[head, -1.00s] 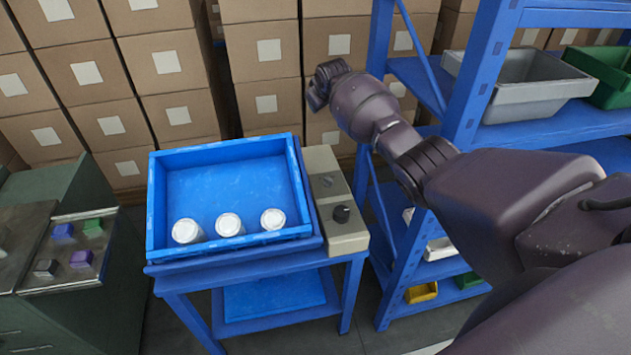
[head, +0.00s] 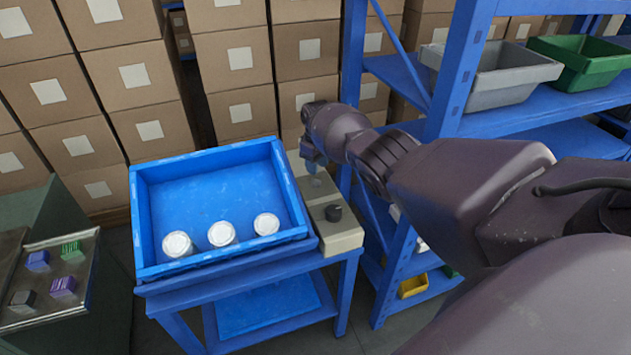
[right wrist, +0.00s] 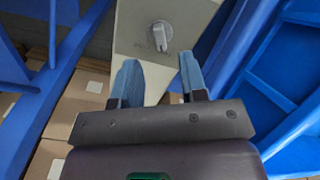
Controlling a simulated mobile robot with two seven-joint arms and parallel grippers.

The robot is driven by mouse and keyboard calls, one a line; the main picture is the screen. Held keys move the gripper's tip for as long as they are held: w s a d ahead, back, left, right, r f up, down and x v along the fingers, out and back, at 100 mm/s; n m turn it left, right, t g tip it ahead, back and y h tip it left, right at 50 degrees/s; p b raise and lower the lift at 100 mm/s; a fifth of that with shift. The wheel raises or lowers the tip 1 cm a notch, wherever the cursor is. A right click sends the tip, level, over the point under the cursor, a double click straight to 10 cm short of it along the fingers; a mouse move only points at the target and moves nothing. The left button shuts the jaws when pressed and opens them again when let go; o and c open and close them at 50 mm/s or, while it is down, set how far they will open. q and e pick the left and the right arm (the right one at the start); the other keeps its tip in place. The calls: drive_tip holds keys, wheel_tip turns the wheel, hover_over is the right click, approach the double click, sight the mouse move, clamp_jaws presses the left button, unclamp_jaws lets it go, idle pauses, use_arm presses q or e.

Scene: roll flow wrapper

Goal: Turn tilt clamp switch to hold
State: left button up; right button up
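A small grey lever switch (right wrist: 160,36) sits on a beige control panel (right wrist: 138,14) in the right wrist view. In the head view the panel (head: 345,236) runs along the right side of a blue tray table, and the switch (head: 316,181) shows near its far end. My left gripper is out of view.
A blue tray (head: 205,200) with three white round pieces (head: 221,234) stands on the blue table left of the panel. A blue shelf rack (head: 452,80) with grey and green bins is close on the right. Stacked cartons (head: 240,58) stand behind.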

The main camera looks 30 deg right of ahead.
sight(317, 180)
wheel_tip(317, 180, down, 5)
drive_tip(key=shift+f+b, duration=0.15)
drive_tip(key=shift+b, duration=0.75)
drive_tip(key=shift+f, duration=0.3)
drive_tip(key=c, duration=0.6)
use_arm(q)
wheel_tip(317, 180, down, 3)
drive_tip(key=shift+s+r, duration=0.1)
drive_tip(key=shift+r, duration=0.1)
use_arm(e)
clamp_jaws()
